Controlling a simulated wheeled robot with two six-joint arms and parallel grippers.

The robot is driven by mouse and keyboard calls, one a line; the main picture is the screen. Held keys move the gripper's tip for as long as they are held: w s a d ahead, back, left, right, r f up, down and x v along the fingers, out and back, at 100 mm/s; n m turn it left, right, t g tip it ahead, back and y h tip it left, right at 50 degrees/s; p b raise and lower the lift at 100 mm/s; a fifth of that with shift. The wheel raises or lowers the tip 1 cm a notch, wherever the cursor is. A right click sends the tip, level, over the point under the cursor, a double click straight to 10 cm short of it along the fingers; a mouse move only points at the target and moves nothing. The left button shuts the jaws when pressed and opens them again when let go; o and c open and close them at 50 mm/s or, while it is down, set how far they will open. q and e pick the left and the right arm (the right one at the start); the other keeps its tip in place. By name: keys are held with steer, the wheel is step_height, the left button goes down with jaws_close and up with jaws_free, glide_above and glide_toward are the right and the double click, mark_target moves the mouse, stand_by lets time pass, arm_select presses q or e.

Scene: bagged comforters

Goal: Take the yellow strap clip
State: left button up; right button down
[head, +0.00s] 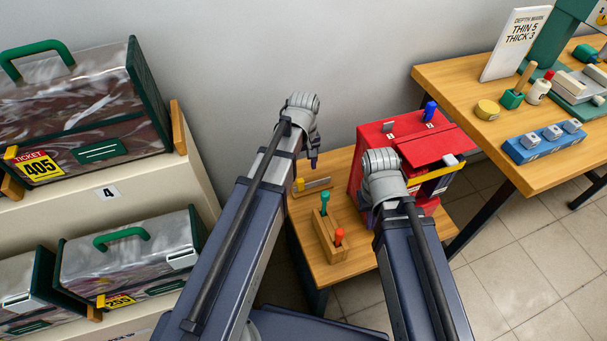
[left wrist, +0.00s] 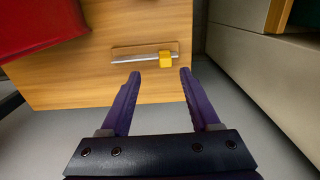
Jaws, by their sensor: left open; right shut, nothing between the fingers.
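The yellow strap clip (head: 299,184) sits on a thin metal bar at the back left of the small wooden table. It shows close up in the left wrist view (left wrist: 165,58), at the right end of the bar on a wooden block. My left gripper (head: 313,163) is open and empty, just above and right of the clip in the head view. In the left wrist view its two purple fingers (left wrist: 158,75) point toward the clip, with the clip ahead between their tips and not touched. My right gripper (head: 368,217) is mostly hidden by its own arm, beside the red box.
A red box (head: 374,150) stands on the small table (head: 345,272), right of the clip. Shelves with bagged comforters (head: 90,110) are at left; a workbench (head: 455,85) is at right.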

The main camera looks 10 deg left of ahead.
mark_target(300, 180)
arm_select(q)
steer(key=shift+f+b, duration=1.3)
arm_select(e)
step_height(300, 180, down, 3)
steer(key=shift+r, duration=0.2)
arm_select(q)
steer(key=shift+a+f, duration=0.1)
arm_select(e)
steer(key=shift+f, duration=0.1)
arm_select(q)
steer(key=f+b, duration=0.3)
steer(key=a+f+b, duration=0.1)
steer(key=f+b, duration=0.1)
arm_select(e)
step_height(300, 180, down, 5)
steer(key=shift+f, duration=0.1)
arm_select(q)
jaws_close()
